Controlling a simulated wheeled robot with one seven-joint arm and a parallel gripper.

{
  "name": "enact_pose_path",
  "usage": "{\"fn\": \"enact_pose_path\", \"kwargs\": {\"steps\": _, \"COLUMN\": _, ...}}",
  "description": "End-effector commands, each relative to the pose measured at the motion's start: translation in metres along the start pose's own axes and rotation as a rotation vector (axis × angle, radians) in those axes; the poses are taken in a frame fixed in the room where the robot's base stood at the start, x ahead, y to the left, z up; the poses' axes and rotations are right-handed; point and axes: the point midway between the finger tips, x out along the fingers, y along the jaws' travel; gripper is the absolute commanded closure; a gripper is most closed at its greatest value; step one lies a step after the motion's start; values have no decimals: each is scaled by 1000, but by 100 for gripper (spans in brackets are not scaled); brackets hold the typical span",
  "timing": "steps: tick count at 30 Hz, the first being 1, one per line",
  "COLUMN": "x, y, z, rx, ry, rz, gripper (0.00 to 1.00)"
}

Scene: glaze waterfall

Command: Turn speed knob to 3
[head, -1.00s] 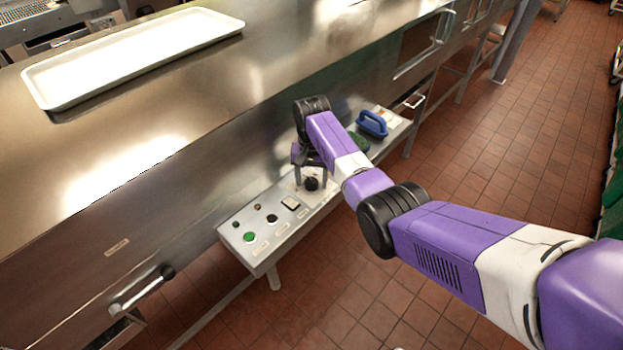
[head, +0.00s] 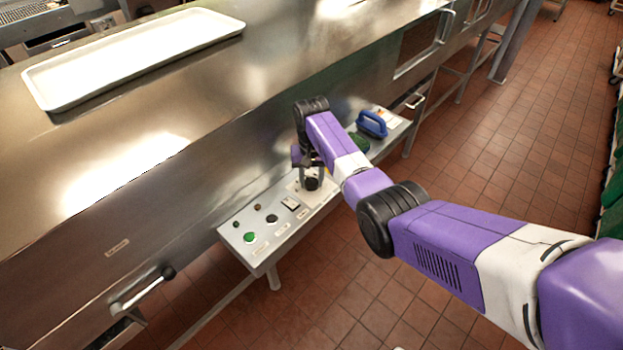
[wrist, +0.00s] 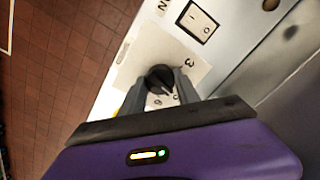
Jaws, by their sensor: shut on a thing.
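The black speed knob (wrist: 160,80) sits on a pale dial plate (wrist: 195,58) with printed numbers, on the light grey control panel. A "3" shows to the right of the knob in the wrist view, and other numbers show below it, partly hidden by my gripper. My gripper (wrist: 159,84) is shut on the knob, one finger on each side. In the head view my gripper (head: 312,178) points down over the knob (head: 312,184). Which number the knob points to cannot be told.
The control panel (head: 262,252) also carries a green button (head: 250,237), a dark button (head: 272,219) and a rocker switch (head: 290,203). A steel machine wall rises behind the panel; the tiled floor in front is clear.

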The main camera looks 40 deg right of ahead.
Motion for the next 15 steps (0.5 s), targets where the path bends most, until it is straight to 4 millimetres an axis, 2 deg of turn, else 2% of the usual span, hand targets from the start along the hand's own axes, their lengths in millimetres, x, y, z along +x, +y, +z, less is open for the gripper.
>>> {"fn": "enact_pose_path", "kwargs": {"steps": 15, "x": -1, "y": 0, "z": 0, "rx": -481, "ry": 0, "rz": 0, "gripper": 100}}
